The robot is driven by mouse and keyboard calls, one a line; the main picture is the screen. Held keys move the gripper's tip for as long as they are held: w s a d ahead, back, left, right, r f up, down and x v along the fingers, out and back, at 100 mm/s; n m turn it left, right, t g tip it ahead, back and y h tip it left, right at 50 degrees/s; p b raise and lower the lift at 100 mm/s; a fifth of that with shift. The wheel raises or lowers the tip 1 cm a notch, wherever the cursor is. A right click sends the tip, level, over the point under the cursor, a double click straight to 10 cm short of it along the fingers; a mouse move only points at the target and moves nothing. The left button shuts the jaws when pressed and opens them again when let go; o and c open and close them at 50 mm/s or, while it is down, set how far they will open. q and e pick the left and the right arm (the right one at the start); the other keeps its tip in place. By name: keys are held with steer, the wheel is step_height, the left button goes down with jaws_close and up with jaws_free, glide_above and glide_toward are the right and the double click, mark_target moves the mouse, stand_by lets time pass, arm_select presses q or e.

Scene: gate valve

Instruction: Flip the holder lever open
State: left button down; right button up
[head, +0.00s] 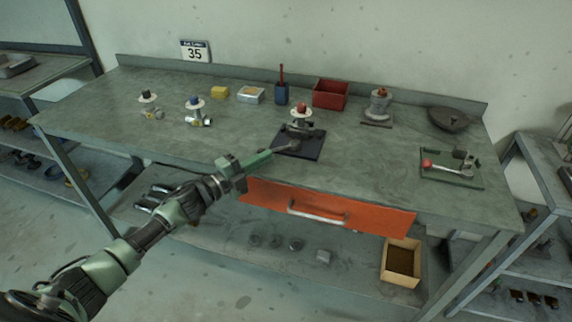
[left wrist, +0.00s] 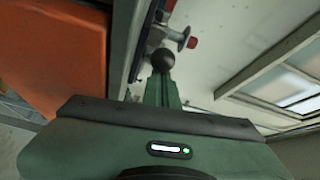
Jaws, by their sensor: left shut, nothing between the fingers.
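A valve with a red top (head: 301,112) stands in a holder on a dark base plate (head: 314,151) near the table's front edge. A dark ball knob, seemingly the holder lever's end, shows in the left wrist view (left wrist: 163,60), just beyond my fingertips. The valve's red part shows behind it in the left wrist view (left wrist: 192,43). My left gripper (head: 273,153) is shut and empty, reaching over the front edge to the plate's near left side. I cannot tell whether it touches the knob. The lever's exact tilt is unclear. My right gripper is not in view.
A green-edged tray (head: 450,182) lies right. An orange drawer front (head: 370,217) is below the front edge.

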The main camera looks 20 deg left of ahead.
arm_select(q)
steer(key=shift+w+a+f+b, duration=0.2)
steer(key=shift+w+a+b, duration=0.2)
steer(key=shift+a, duration=0.3)
steer(key=shift+w+a+r+b, duration=0.15)
steer(key=shift+w+a+b, duration=0.25)
steer(key=shift+w+a, duration=0.25)
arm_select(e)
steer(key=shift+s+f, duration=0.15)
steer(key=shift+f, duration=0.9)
arm_select(q)
steer(key=shift+s, duration=0.15)
